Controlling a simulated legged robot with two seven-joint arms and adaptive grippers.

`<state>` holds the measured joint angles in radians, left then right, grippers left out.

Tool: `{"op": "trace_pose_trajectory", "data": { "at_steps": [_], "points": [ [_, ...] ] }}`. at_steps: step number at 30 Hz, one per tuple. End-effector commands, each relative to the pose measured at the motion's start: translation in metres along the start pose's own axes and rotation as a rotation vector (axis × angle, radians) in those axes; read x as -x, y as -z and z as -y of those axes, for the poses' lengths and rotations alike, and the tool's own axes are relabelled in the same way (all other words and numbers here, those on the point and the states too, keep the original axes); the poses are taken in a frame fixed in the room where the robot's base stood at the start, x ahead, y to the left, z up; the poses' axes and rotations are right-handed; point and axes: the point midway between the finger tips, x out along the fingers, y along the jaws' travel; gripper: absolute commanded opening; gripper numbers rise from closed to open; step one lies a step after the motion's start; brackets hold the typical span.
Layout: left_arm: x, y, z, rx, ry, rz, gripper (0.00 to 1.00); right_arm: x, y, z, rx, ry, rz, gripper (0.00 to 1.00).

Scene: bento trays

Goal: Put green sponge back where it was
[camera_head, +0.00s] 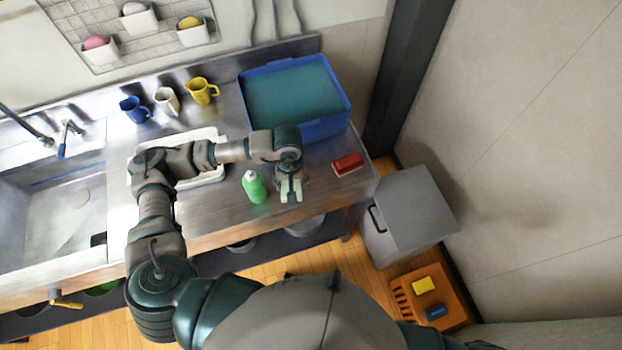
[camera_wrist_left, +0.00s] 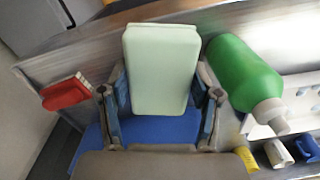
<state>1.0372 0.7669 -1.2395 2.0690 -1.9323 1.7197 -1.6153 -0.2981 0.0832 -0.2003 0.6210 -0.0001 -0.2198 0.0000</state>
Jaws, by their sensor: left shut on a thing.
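The pale green sponge (camera_wrist_left: 160,70) stands out from between the fingers of my left gripper (camera_wrist_left: 160,108), which is shut on it. In the head view the left gripper (camera_head: 290,190) is over the front part of the steel counter (camera_head: 215,215), just right of a green bottle (camera_head: 254,187). My right gripper is not in view.
A red brush (camera_head: 346,164) lies right of the gripper. A blue bin (camera_head: 345,120) stands behind. Three mugs (camera_head: 167,101) line the back. Wall holders (camera_head: 140,22) hold pink, white and yellow items. An orange crate (camera_head: 455,297) with yellow and blue items is on the floor beside a grey box (camera_head: 415,205).

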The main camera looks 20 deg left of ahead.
Motion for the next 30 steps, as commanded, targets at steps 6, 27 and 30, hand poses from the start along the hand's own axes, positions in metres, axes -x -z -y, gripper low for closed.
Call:
{"op": "trace_pose_trajectory", "data": {
  "at_steps": [6, 27, 30],
  "points": [
    [-0.032, -0.057, -0.001, 0.193, -0.016, 0.006, 0.25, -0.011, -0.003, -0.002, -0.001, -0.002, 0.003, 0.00],
    [-0.046, 0.053, -0.051, 0.287, -0.029, 0.008, 0.25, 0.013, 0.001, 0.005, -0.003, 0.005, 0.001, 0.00],
    [-0.048, 0.066, -0.056, 0.285, -0.029, 0.008, 0.25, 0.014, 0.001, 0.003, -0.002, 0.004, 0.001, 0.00]
  ]
}}
